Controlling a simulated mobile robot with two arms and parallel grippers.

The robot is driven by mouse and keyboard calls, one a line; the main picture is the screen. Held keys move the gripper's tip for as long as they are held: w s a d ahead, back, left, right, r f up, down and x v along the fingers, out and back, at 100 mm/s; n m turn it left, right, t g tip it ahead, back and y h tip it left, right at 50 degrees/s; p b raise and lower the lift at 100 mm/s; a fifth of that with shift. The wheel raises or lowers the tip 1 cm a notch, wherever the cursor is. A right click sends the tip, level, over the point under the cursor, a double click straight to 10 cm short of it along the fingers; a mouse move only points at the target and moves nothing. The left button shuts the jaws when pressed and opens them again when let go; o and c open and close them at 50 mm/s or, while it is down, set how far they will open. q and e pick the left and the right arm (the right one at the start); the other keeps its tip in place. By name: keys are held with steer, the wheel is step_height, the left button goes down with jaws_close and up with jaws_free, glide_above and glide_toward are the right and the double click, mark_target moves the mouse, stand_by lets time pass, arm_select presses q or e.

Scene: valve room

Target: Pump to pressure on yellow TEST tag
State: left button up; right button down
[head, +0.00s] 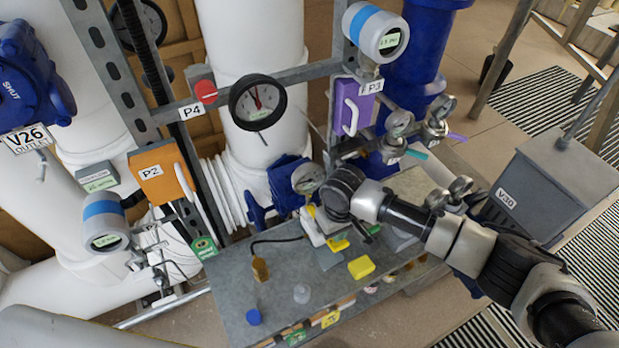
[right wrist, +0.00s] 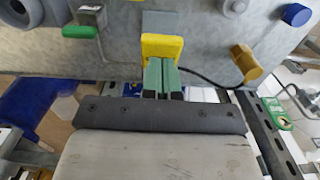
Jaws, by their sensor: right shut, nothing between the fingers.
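My right gripper (right wrist: 163,92) is shut and empty, its green-padded fingertips right at a yellow piece (right wrist: 176,46) in the right wrist view; I cannot tell whether they touch. In the head view, my right wrist hides the fingers, and the yellow piece (head: 338,244) shows just below it on the bench. A small round gauge (head: 308,178) stands beside my wrist; its reading is too small to tell. A yellow tag (head: 330,318) hangs at the bench's front edge, its text unreadable. I cannot make out a pump for certain. My left gripper is not in view.
The grey bench (head: 225,285) holds a yellow block (head: 361,267), a brass fitting (head: 260,268), a blue cap (head: 253,317) and a clear cup (head: 302,293). A large black-rimmed gauge (head: 258,102) is on the rack behind. The grey V30 box (head: 550,185) stands at right.

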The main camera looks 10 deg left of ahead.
steer(key=shift+r, duration=0.1)
steer(key=shift+f+b, duration=1.55)
steer(key=shift+f, duration=0.95)
step_height(320, 180, up, 3)
steer(key=p, duration=0.3)
steer(key=shift+r, duration=0.2)
steer(key=shift+r+p, duration=0.35)
steer(key=shift+r, duration=0.45)
steer(key=shift+r, duration=0.1)
steer(key=shift+r, duration=2)
